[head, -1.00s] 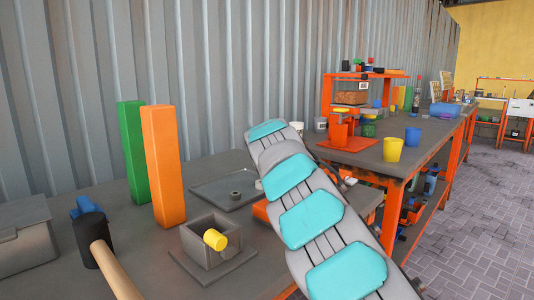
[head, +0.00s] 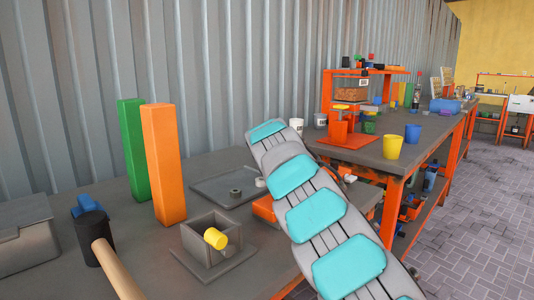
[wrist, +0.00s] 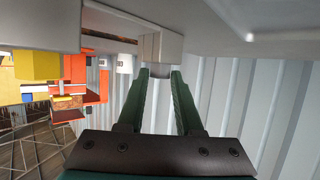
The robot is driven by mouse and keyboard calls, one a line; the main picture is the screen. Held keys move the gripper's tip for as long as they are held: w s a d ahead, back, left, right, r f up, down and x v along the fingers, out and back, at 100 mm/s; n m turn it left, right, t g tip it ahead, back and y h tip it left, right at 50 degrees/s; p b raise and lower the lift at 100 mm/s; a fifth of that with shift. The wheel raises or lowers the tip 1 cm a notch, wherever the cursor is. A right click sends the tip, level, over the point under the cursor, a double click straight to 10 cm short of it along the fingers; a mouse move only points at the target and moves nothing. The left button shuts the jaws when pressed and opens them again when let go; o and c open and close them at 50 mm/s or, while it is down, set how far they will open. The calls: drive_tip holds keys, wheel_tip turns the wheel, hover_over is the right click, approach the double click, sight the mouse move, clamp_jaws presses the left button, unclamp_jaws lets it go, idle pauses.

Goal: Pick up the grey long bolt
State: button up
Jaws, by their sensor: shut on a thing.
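My gripper (wrist: 158,80) shows in the wrist view with two dark green fingers. They are closed on a small grey piece (wrist: 158,69) at their tips, which I take to be the grey long bolt. Only a short part of it shows, so its length and head cannot be told. In the head view my own grey and turquoise arm hides the gripper and what it holds.
On the near table stand a green block (head: 134,150), an orange block (head: 163,165), a grey open box (head: 210,240) with a yellow-headed piece (head: 215,238), a hammer (head: 105,255), and a shallow tray (head: 212,188) with a grey nut (head: 235,193). An orange-framed bench (head: 375,155) stands behind.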

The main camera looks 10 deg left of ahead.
clamp_jaws()
